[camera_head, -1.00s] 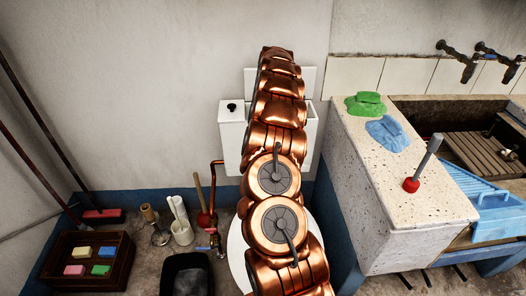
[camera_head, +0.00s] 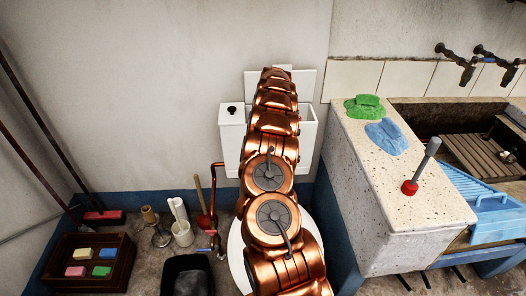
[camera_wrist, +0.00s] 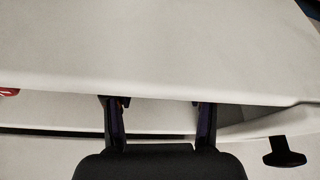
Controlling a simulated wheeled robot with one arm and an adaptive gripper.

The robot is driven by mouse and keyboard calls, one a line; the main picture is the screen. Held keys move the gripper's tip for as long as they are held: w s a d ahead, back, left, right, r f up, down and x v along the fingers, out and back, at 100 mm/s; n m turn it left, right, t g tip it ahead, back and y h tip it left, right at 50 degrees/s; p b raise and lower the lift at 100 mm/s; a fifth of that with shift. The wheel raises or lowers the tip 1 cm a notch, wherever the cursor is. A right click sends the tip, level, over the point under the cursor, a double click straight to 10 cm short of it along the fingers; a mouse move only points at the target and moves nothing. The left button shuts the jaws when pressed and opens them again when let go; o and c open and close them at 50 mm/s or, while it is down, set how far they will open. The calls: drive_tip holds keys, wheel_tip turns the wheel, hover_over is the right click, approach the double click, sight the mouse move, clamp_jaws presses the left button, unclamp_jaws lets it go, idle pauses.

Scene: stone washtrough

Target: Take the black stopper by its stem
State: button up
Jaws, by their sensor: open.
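The black stopper (camera_head: 232,107) is small and dark and stands on the left part of the white cistern (camera_head: 232,135) in the head view. A black piece with a short stem and a wider end, seemingly the stopper (camera_wrist: 284,155), shows at the lower right of the wrist view. My gripper (camera_wrist: 160,103) is open, with its two dark fingers apart and nothing visible between them. The black piece lies outside the fingers, to their right and apart from them. In the head view my arm hides the gripper and the middle of the cistern.
A broad white panel (camera_wrist: 160,45) fills the upper wrist view, close beyond the fingertips. A crate (camera_head: 62,276), a black bucket (camera_head: 171,283) and a copper pipe stand low left.

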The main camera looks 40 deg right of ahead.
drive_tip(key=shift+x, duration=1.1)
clamp_jaws()
